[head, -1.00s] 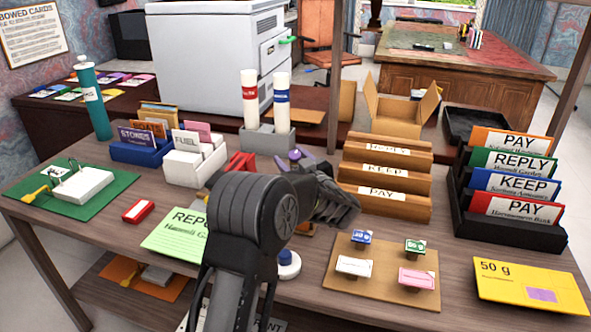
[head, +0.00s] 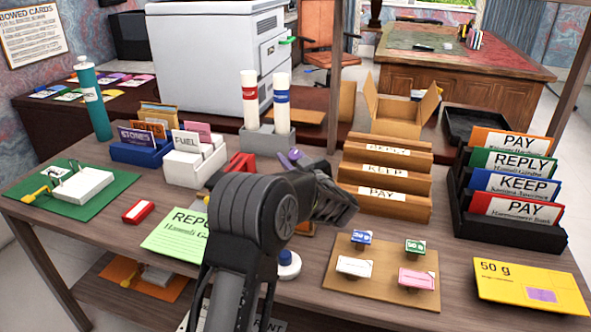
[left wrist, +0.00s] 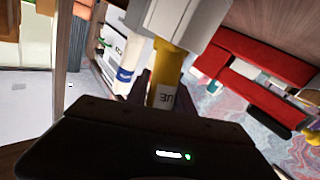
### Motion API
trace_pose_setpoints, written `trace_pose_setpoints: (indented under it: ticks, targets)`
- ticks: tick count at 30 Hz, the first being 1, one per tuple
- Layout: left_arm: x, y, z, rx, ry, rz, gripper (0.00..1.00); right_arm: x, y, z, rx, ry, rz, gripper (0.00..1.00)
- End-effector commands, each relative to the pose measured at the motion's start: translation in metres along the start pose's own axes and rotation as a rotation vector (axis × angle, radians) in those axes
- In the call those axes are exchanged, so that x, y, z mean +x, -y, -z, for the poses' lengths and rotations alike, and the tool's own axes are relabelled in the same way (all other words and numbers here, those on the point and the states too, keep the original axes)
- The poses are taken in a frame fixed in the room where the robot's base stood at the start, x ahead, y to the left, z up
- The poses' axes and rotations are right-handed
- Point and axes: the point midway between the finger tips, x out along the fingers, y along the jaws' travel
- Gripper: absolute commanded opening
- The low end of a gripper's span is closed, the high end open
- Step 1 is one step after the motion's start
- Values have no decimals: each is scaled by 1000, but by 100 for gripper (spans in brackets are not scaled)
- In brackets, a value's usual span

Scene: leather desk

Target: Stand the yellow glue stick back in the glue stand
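The yellow glue stick (left wrist: 168,75) shows in the left wrist view, with part of a label reading "UE". My left gripper (left wrist: 166,95) has its dark fingers on both sides of it and appears shut on it. In this roughly upside-down view, the stick's far end meets a pale grey block, the glue stand (left wrist: 188,18). I cannot tell whether it sits in a slot. In the head view the glue stand (head: 262,142) holds a red-banded stick (head: 250,105) and a blue-banded stick (head: 283,105). My left gripper (head: 292,160) is largely hidden there behind my arm. My right gripper is out of view.
A red object (head: 238,163) stands close left of the gripper, near the white FUEL card holder (head: 183,170). The wooden tiered sorter (head: 385,205) stands close right. The white cabinet (head: 205,75) is behind the stand. A stamp board (head: 350,285) lies at the front.

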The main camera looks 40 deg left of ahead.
Motion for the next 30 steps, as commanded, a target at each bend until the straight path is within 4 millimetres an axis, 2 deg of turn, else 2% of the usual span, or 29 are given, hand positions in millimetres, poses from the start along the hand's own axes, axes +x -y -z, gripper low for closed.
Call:
trace_pose_setpoints:
  ticks: [1, 10, 23, 26, 30]
  targets:
    - [0, 0, 0, 0, 0, 0, 24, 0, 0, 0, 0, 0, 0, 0]
    - [0, 0, 0, 0, 0, 0, 0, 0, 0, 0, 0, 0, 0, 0]
    - [0, 0, 2, -1, -1, 0, 0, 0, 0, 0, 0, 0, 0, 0]
    - [0, -2, 9, -2, -1, -1, 0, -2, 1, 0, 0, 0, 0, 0]
    - [0, -6, 30, -4, -2, -1, 0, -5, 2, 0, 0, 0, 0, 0]
